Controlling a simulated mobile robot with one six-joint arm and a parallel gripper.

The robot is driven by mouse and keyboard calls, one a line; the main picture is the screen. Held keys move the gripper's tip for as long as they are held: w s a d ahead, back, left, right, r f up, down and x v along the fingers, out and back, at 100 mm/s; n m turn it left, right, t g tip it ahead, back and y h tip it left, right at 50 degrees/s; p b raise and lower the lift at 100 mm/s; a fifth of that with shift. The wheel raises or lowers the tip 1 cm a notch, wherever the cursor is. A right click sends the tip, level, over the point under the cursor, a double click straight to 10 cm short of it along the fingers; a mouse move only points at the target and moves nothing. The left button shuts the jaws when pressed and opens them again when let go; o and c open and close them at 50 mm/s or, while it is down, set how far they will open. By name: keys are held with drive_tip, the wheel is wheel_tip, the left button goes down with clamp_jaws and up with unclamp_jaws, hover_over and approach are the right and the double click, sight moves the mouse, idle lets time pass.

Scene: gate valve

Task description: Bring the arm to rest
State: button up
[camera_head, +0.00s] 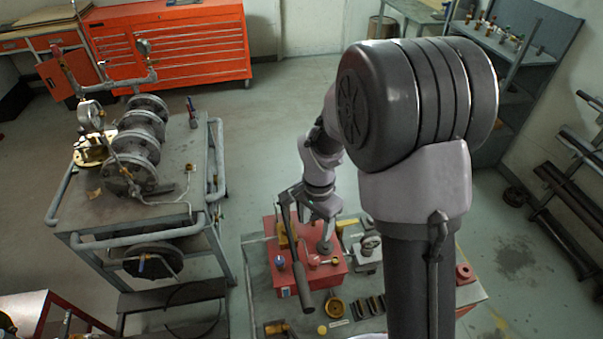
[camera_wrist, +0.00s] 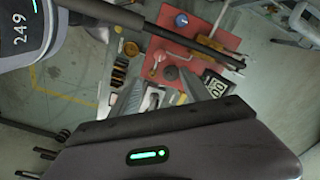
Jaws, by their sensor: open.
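My gripper (camera_head: 322,214) is above the red box (camera_head: 319,274) on the low workbench. A long dark bar (camera_head: 301,277) hangs in front of the box beside my gripper. The bar (camera_wrist: 178,30) also crosses the top of the wrist view. I cannot tell what carries it.
The low bench (camera_head: 262,303) holds small brass and dark parts. A steel cart (camera_head: 100,212) with flanged pipework (camera_head: 145,130) stands at left. A red tool cabinet (camera_head: 172,45) is behind. A shelf (camera_head: 530,45) and rack (camera_head: 570,190) stand at right.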

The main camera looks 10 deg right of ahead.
drive_tip(key=shift+b, duration=0.35)
drive_tip(key=s+a+n+t+y+b, duration=0.1)
drive_tip(key=s+a+n+t+b, duration=0.1)
drive_tip(key=s+b, duration=0.7)
drive_tip(key=s+a+r+n+t+y+b, duration=0.1)
drive_tip(key=s+n+t+b, duration=0.2)
drive_tip(key=s+b, duration=0.6)
drive_tip(key=shift+s+a+r+n+t+b, duration=0.15)
drive_tip(key=shift+s+a+n+t+b, duration=0.2)
drive_tip(key=shift+n+b, duration=0.75)
